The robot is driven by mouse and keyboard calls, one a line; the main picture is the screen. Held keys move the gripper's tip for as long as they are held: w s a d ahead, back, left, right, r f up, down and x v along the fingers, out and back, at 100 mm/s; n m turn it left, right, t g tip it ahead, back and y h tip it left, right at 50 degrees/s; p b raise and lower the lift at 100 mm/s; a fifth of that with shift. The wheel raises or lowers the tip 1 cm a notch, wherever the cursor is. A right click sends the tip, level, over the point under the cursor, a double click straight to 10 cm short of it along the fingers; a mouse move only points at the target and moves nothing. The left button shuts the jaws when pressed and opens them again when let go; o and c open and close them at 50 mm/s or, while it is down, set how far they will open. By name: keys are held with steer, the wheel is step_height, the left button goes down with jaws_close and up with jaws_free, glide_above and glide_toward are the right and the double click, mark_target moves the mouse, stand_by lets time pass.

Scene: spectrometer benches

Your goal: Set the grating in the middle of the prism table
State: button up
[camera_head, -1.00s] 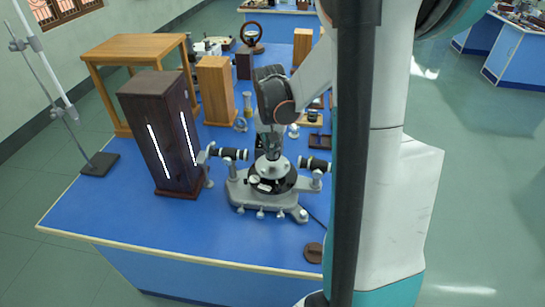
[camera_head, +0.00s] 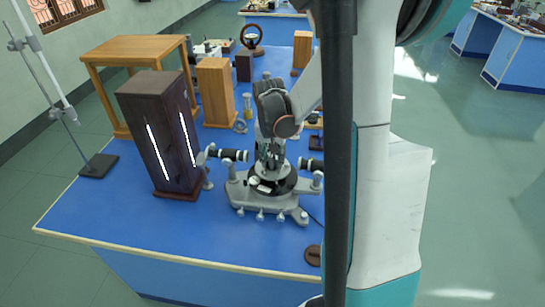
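The spectrometer (camera_head: 240,195) stands on the blue bench, with a grey base and black telescope tubes on either side. Its pale round prism table (camera_head: 270,173) is at the centre, above a dark disc. My gripper (camera_head: 270,160) points down at the prism table, its fingertips just above or at its top. The fingers are small and dark here, and their gap cannot be made out. I cannot pick out the grating; the fingers may hide it.
A tall dark lamp box (camera_head: 158,140) with two bright slits stands left of the spectrometer. A wooden block (camera_head: 215,90) and small parts are behind. A small brown disc (camera_head: 314,256) lies near the front edge. The bench's front left (camera_head: 130,225) is clear.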

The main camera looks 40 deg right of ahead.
mark_target(271, 157)
steer(key=shift+r, duration=0.1)
step_height(271, 157, up, 12)
steer(key=s+a+p, duration=0.1)
steer(key=p, duration=0.2)
steer(key=shift+a+p, duration=0.25)
steer(key=shift+p, duration=0.1)
